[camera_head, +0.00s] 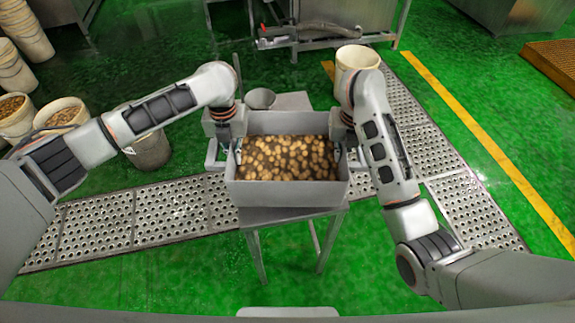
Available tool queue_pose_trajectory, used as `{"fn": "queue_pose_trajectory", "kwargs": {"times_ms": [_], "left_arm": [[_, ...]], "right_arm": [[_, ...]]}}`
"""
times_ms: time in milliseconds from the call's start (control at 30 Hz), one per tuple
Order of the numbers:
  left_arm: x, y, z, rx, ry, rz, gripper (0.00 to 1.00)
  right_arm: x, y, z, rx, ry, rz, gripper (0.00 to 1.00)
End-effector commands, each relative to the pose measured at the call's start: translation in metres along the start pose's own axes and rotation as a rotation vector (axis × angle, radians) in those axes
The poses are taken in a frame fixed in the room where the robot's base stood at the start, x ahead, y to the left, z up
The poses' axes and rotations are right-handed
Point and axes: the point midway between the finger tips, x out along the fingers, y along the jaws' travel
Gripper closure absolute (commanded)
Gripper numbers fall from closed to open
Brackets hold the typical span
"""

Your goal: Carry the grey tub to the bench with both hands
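The grey tub (288,195) is at the centre of the head view, a rectangular open box partly filled with brown, potato-like pieces. It is level, over a grey metal bench (290,216); I cannot tell whether it rests on the top or hangs just above it. My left gripper (226,153) is at the tub's left side wall and my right gripper (347,154) at its right side wall. Finger parts show on both sides of each wall. The wrists partly hide the fingers, so whether they are closed on the walls is unclear.
A grey bowl (260,98) is behind the tub. A cream bucket (356,59) stands beyond my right wrist. Several buckets, some filled, stand at the left, including a full one (62,114). Perforated floor grating (165,211) crosses the green floor. The floor in front is clear.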

Motion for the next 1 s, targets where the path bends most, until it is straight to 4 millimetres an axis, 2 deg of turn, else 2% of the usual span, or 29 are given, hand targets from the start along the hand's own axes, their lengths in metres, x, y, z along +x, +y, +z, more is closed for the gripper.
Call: {"fn": "queue_pose_trajectory", "kwargs": {"times_ms": [33, 200, 1000], "left_arm": [[-0.0074, -0.0002, 0.0009, 0.000, -0.002, -0.001, 1.00], [-0.0123, -0.0001, 0.0007, 0.000, -0.001, -0.001, 1.00], [-0.0125, 0.0000, 0.0008, 0.000, -0.001, -0.001, 1.00]], "right_arm": [[-0.0076, -0.0001, 0.0024, 0.000, -0.004, 0.000, 1.00], [-0.0124, -0.0001, 0.0029, 0.000, -0.003, 0.000, 1.00], [-0.0125, -0.0004, 0.0029, 0.001, -0.003, -0.001, 1.00]]}}
